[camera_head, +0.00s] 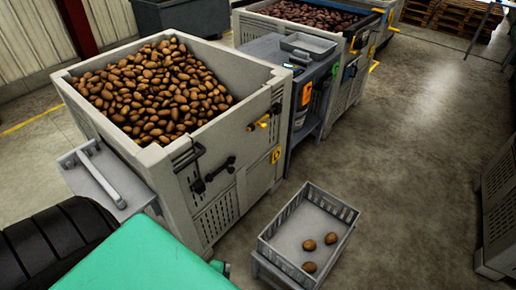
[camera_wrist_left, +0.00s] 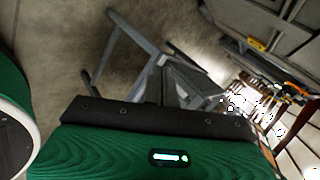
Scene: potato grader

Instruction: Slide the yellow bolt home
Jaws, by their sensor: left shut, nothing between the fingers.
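The yellow bolt (camera_head: 262,122) sits on the front of the near grey potato bin (camera_head: 170,163), close to its right corner. It lies sideways in a dark fitting; its exact travel is too small to tell. My left gripper shows as a dark front edge (camera_wrist_left: 155,115) on a green body in the left wrist view. It is shut and empty, and apart from the bolt. In the head view, green parts of mine fill the bottom left, with a small dark tip beside them. My right gripper is not in view.
A black latch handle (camera_head: 220,169) and a lower yellow piece (camera_head: 276,155) are on the same bin. A grey crate (camera_head: 270,252) with a few potatoes stands in front. A grey machine (camera_head: 305,95) stands beside the bin.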

